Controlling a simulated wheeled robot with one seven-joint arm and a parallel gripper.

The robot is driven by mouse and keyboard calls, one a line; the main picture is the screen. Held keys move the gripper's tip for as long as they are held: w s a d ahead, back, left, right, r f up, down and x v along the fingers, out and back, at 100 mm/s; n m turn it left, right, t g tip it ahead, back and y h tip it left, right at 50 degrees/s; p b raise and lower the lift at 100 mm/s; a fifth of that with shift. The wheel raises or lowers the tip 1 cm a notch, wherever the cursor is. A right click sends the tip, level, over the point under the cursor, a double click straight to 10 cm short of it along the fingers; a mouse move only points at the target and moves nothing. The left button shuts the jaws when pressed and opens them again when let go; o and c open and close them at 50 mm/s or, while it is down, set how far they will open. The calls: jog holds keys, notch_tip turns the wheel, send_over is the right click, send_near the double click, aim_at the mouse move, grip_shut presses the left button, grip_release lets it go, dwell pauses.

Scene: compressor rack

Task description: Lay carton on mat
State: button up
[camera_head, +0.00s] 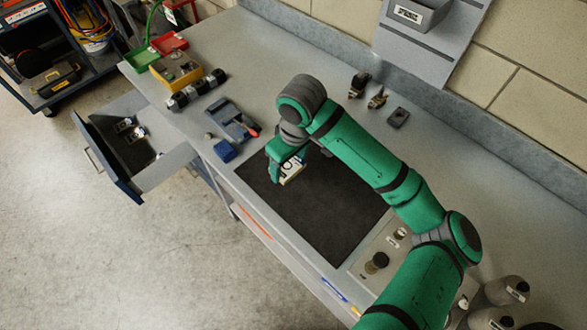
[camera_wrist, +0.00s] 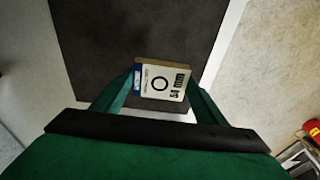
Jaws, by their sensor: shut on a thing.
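The carton (camera_wrist: 161,82) is a small white box with a blue end, a black ring and "54 mm" printed on it. My gripper (camera_head: 283,168) is shut on the carton, with one green finger on each side of it in the wrist view (camera_wrist: 161,90). The carton also shows in the head view (camera_head: 292,171), partly covered by my gripper. The dark mat (camera_head: 325,215) lies on the workbench. The carton is over the mat's upper left part in the head view; I cannot tell whether it touches the mat.
An open drawer (camera_head: 125,145) juts out at the left. A panel with black knobs (camera_head: 377,262) borders the mat's right side. Dark fittings (camera_head: 377,98) stand near the wall.

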aim_at(295, 164)
jog(key=shift+w+d+f, duration=0.25)
jog(key=shift+d+f, duration=0.1)
jog(key=shift+f, duration=0.15)
jog(key=f, duration=0.3)
jog(key=shift+w+d, duration=0.25)
jog(key=shift+d, duration=0.05)
jog(key=shift+f, duration=0.45)
jog(key=shift+f, duration=0.15)
jog(key=o, duration=1.1)
jog(key=shift+c, duration=0.2)
jog(key=r, duration=0.4)
jog(key=s+r, duration=0.1)
jog(key=r, duration=0.3)
jog(key=d+r, duration=0.1)
jog(key=r, duration=0.3)
jog(key=shift+s+d+r, duration=0.1)
jog(key=shift+s, duration=0.05)
